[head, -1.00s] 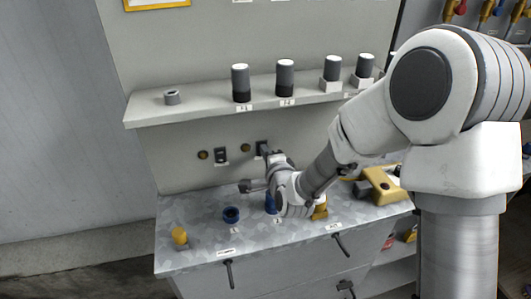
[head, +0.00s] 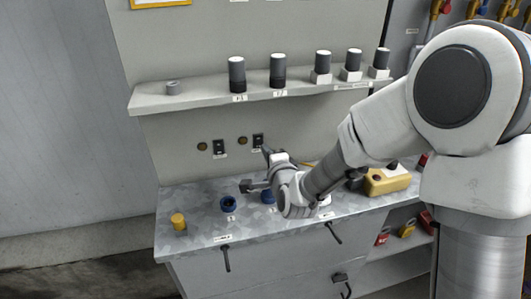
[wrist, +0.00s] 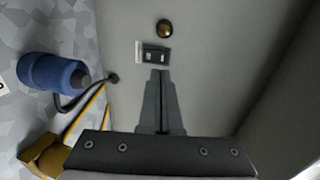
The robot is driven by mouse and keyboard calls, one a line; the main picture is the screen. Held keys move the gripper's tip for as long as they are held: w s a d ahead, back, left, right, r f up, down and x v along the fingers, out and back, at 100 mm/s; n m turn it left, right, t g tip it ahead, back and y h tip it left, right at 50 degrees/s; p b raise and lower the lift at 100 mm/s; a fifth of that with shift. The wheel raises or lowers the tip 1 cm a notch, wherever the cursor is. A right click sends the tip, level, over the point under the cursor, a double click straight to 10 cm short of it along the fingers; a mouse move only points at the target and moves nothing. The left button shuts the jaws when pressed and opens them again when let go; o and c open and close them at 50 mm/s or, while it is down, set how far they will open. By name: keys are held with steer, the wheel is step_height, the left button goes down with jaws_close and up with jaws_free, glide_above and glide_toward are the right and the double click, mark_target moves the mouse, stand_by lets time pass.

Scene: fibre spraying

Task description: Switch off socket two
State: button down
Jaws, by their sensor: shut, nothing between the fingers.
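Two dark socket switches sit on the back panel in the head view, a left one (head: 218,147) and a right one (head: 258,141), each with a small label below and a round brass piece to its left. The labels are too small to read. My gripper (head: 267,153) is in front of the panel, just below and right of the right switch. In the wrist view my gripper (wrist: 160,73) is shut and empty, its tips close to a dark switch (wrist: 156,54) with a brass knob (wrist: 164,28) beyond. I cannot tell contact or the switch's position.
A yellow device (head: 388,180) is at right. A shelf (head: 200,96) with dark cylinders overhangs the switches. A blue plug-like cylinder (wrist: 55,72) and cables show in the wrist view.

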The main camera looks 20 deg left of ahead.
steer(key=r+v, duration=0.1)
steer(key=v, duration=0.7)
steer(key=shift+w+r, duration=0.25)
steer(key=shift+r, duration=0.05)
steer(key=s+d+r+n+g+h+p, duration=0.1)
steer(key=s+d+r+n+h, duration=0.15)
steer(key=d, duration=0.55)
steer(key=s+d+r+n+g+h+p, duration=0.1)
steer(key=d+r+n+g+h, duration=0.2)
steer(key=d, duration=0.4)
steer(key=s+d+r+n+g+h+p, duration=0.1)
steer(key=s+d+r+n, duration=0.1)
steer(key=s+d, duration=0.4)
steer(key=s+d+r+n+g+h, duration=0.1)
steer(key=s+d+n, duration=0.3)
steer(key=s, duration=0.7)
steer(key=shift+d+r+g+p, duration=0.4)
steer(key=shift+d+r+g, duration=0.35)
steer(key=shift+d, duration=0.45)
